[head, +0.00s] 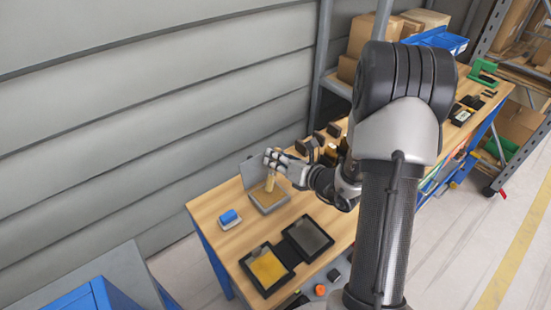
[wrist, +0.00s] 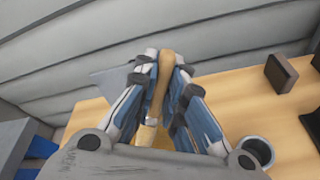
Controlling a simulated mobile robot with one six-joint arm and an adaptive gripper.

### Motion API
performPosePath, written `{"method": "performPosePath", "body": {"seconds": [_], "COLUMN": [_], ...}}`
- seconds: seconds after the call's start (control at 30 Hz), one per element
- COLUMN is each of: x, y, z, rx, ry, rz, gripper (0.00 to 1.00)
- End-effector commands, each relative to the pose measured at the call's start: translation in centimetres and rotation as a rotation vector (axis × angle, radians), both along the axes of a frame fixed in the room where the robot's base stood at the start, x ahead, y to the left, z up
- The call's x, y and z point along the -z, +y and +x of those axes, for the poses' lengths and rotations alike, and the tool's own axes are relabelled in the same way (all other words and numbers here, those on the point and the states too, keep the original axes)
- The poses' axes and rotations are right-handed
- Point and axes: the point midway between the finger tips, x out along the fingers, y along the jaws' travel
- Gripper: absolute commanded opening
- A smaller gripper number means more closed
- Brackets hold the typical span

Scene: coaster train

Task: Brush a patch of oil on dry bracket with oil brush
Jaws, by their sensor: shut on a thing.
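In the wrist view the brush handle (wrist: 164,72) lies between the two fingers, with a metal band and pale bristles nearer the camera. In the head view the brush is over a shallow grey tray (head: 283,204) with a brown-gold inside and a raised lid; I cannot tell whether the bristles touch it. I cannot tell which thing is the dry bracket; dark upright pieces (head: 318,138) stand behind my gripper.
A blue block (head: 229,216) sits on a white plate at the bench's left. In the wrist view a round cup (wrist: 257,152) and dark block (wrist: 281,73) stand right. A ribbed wall is behind.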

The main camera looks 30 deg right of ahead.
Motion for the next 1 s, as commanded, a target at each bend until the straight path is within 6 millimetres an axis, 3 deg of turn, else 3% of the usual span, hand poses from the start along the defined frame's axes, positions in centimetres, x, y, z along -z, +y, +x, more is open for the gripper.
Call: {"method": "performPosePath", "body": {"seconds": [1.0], "x": [1.2], "y": [0.0], "z": [0.0], "rx": [0.000], "ry": [0.000], "rz": [0.000], "gripper": [0.00]}}
